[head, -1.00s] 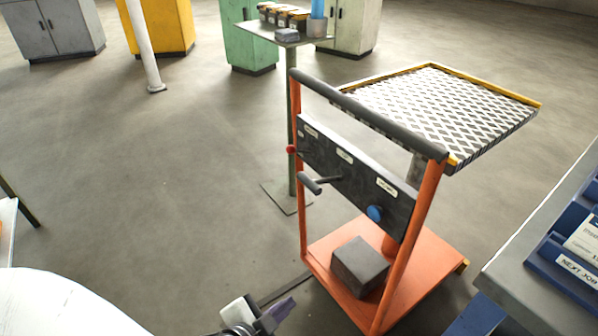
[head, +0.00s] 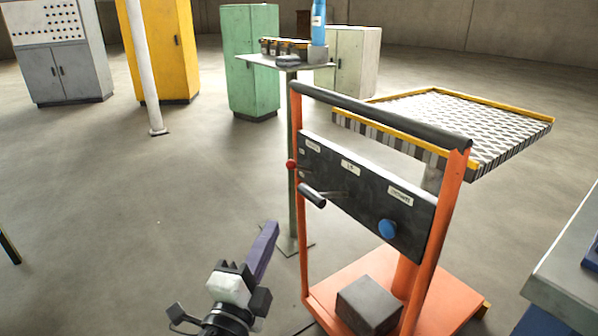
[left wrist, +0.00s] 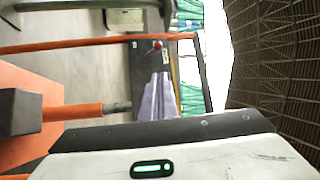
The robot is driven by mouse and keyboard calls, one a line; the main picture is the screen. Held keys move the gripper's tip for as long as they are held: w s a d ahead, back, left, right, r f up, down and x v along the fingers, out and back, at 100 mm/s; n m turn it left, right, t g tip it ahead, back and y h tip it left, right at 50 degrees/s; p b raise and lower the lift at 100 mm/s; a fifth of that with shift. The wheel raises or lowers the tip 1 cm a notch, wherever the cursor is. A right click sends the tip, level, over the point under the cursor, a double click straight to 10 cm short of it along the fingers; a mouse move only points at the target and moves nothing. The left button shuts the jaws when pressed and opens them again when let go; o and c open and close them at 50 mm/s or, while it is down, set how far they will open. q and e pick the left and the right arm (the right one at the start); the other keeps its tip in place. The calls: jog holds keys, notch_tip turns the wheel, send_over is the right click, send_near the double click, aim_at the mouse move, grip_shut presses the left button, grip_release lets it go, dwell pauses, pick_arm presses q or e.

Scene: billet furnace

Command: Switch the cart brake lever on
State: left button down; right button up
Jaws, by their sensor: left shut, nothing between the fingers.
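The cart (head: 455,225) has an orange upright frame with a dark panel (head: 350,195) across it. A lever with a black grip (head: 313,196) sticks out from the panel's left part. A red knob (head: 291,165) is at the panel's left edge, and a blue round knob (head: 388,229) is at its right. The small labels are too blurred to read surely, so I cannot tell which control is the brake lever. My left gripper (head: 268,232), with purple fingers, is shut and empty, left of the cart and apart from the panel. The left wrist view shows the red knob (left wrist: 157,44) beyond the fingers.
A dark block (head: 369,304) sits on the cart's orange base. A small stand (head: 262,60) with boxes and a blue bottle is behind. A bench (head: 570,265) is at right. Floor left of the cart is clear.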

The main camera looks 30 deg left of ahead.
pick_arm(q)
send_near(300, 167)
jog(key=w+r+p, duration=0.1)
jog(key=w+r, duration=0.1)
jog(key=w, duration=0.4)
jog(key=shift+a+r, duration=0.4)
jog(key=shift+a, duration=0.05)
pick_arm(e)
jog(key=shift+d+r, duration=0.25)
jog(key=shift+r, duration=0.25)
pick_arm(q)
jog(key=shift+w, duration=0.1)
jog(key=shift+f, duration=0.1)
pick_arm(e)
jog(key=shift+s, duration=0.1)
